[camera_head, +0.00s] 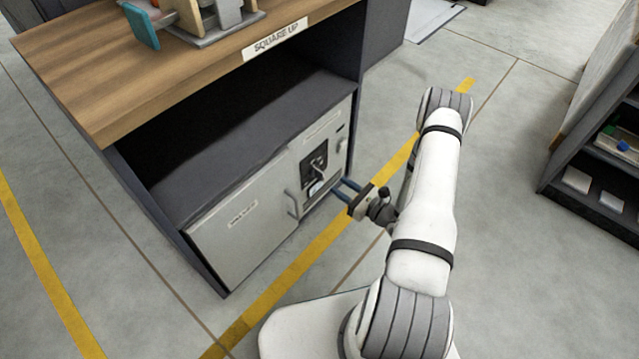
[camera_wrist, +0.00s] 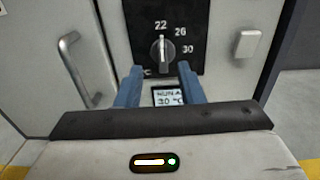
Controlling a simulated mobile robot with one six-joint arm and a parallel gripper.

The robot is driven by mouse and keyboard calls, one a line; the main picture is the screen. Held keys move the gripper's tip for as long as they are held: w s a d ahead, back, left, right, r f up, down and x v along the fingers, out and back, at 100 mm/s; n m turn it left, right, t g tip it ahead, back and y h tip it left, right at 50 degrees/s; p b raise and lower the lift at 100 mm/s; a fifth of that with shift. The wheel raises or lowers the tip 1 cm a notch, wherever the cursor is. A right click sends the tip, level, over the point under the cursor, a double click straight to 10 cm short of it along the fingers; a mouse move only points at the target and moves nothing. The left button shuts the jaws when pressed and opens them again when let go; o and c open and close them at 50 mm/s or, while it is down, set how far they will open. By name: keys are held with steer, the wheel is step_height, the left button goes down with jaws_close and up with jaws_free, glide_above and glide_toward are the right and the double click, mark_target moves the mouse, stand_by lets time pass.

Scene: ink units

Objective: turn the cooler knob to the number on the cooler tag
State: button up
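The cooler knob (camera_wrist: 162,52) is a dark grey grip on a black dial plate (camera_wrist: 200,62), its pointer up near 22. The marks 26 and 30 follow clockwise on the right. The cooler tag (camera_wrist: 168,98) below the dial shows "30 °C" under partly legible letters. My gripper (camera_wrist: 160,69) is open and empty. Its two blue fingers point at the panel, one on each side below the knob, apart from it as far as I can tell. In the head view, my gripper (camera_head: 341,187) is in front of the pale cooler front (camera_head: 325,128).
A vertical door handle (camera_wrist: 80,70) is left of the dial and a small grey block (camera_wrist: 247,43) right of it. The wooden bench top (camera_head: 110,75) overhangs the cooler. A dark shelf unit (camera_head: 575,190) stands at right. The floor between is clear.

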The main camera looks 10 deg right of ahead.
mark_target(323, 176)
steer(key=shift+f+b+x, duration=0.1)
steer(key=shift+b+x, duration=0.45)
steer(key=shift+x, duration=1.35)
steer(key=shift+f+b+x, duration=0.15)
steer(key=shift+b+x, duration=0.35)
steer(key=shift+x, duration=1.35)
steer(key=shift+w+d, duration=0.1)
